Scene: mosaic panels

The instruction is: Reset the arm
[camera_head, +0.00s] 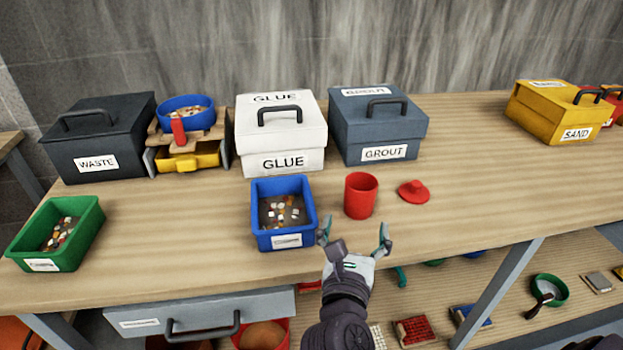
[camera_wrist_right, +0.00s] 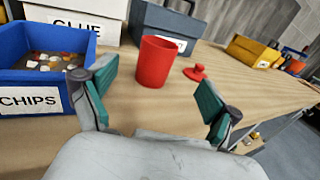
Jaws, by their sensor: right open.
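My right gripper (camera_head: 354,240) is open and empty at the front edge of the wooden table, just in front of a red cup (camera_head: 361,195). In the right wrist view its two fingers (camera_wrist_right: 158,105) are spread wide, with the red cup (camera_wrist_right: 156,62) upright beyond them and not touched. A red lid with a knob (camera_head: 413,191) lies on the table to the right of the cup. A blue bin of chips (camera_head: 257,222) stands left of the gripper. My left gripper does not show in either view.
Behind stand the black WASTE box (camera_head: 62,145), white GLUE box (camera_head: 250,135), grey GROUT box (camera_head: 350,140) and yellow SAND box (camera_head: 540,115). A green bin (camera_head: 85,240) is at left. The tabletop (camera_head: 480,190) right of the lid is clear. A lower shelf holds small items.

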